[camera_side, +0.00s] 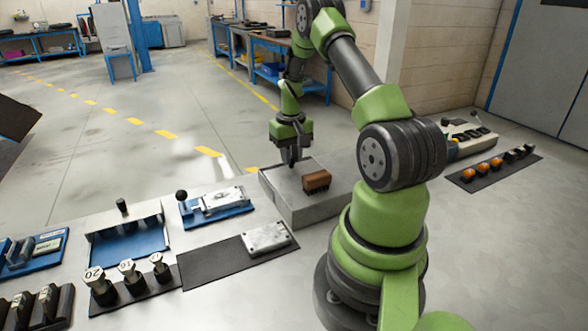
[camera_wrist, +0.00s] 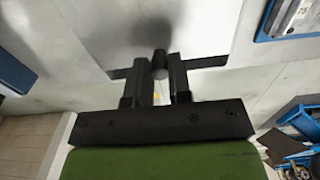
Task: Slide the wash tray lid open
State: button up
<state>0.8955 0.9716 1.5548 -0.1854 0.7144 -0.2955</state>
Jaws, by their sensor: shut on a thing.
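The wash tray (camera_side: 283,203) is a long, low grey box in the middle of the side view. Its pale, flat top, which looks like the lid (camera_side: 290,183), also fills the upper middle of the wrist view (camera_wrist: 200,30). My gripper (camera_side: 291,162) points down at the tray's top, near its far left part. In the wrist view my gripper (camera_wrist: 160,68) has its black fingers close together around a small round grey knob (camera_wrist: 159,73). The fingers hide most of the knob. I cannot tell how far the lid stands open.
A brown brush (camera_side: 316,181) with dark bristles rests on the tray, right of my gripper. A metal block (camera_side: 266,237) on a dark mat and a blue fixture (camera_side: 217,206) lie left of the tray.

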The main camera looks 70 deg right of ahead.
jog(key=shift+s+a, duration=2.25)
jog(key=o, duration=0.6)
notch_tip(320, 180, up, 7)
